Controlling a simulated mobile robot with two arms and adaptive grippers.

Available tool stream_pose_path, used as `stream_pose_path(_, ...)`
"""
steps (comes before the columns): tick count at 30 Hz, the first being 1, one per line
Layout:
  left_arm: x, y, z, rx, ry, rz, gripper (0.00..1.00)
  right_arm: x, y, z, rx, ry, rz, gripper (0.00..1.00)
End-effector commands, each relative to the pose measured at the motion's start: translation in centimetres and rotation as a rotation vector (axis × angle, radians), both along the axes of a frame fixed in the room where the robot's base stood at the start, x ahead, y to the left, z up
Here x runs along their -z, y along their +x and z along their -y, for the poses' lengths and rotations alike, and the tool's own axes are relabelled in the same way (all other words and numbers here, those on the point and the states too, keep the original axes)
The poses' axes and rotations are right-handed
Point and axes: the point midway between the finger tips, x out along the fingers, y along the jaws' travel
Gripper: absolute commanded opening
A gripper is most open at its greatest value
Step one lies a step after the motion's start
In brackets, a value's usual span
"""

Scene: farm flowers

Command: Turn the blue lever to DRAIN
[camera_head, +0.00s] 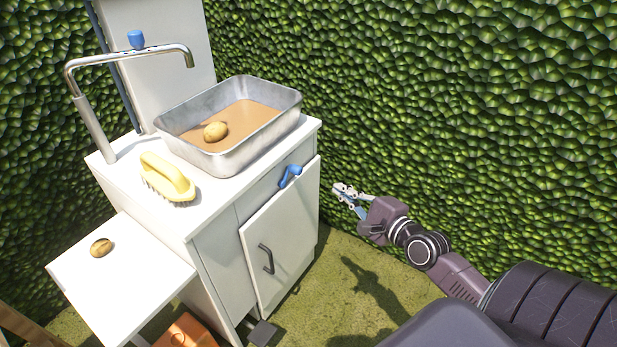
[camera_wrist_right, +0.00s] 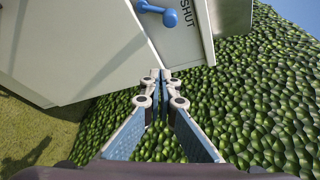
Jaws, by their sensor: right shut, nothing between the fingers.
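The blue lever (camera_head: 290,176) is on the upper front of the white sink cabinet (camera_head: 215,235), just below the counter edge. In the right wrist view the lever (camera_wrist_right: 170,14) is at the top, and the word SHUT (camera_wrist_right: 187,28) is printed on the panel near it. No DRAIN marking is legible. My right gripper (camera_head: 343,190) is to the right of the cabinet, apart from the lever. Its fingers (camera_wrist_right: 161,76) are shut with nothing between them. My left gripper is not in view.
A metal basin (camera_head: 246,152) with brown water and a potato (camera_head: 215,131) sits on the counter beside a yellow brush (camera_head: 167,178) and tap (camera_head: 125,55). Another potato (camera_head: 101,248) lies on the side shelf (camera_head: 130,280). A green hedge (camera_head: 450,90) stands behind my right gripper.

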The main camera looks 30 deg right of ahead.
Motion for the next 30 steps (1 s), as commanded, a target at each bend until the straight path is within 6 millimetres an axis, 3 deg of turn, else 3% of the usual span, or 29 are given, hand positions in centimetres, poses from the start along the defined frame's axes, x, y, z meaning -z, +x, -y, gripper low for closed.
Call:
stream_pose_path(4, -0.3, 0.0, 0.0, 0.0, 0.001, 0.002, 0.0, -0.9, 0.1, -0.3, -0.005, 0.031, 0.017, 0.0)
stream_pose_path(17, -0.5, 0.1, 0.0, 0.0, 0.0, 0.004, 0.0, -0.8, 0.9, -0.3, -0.002, 0.029, 0.02, 0.0)
stream_pose_path(22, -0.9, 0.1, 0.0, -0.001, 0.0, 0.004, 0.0, -0.5, 3.1, -0.4, -0.003, 0.029, 0.02, 0.0)
stream_pose_path(30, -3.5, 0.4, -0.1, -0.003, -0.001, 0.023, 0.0, 0.4, 7.8, -0.7, -0.004, 0.028, 0.021, 0.0)
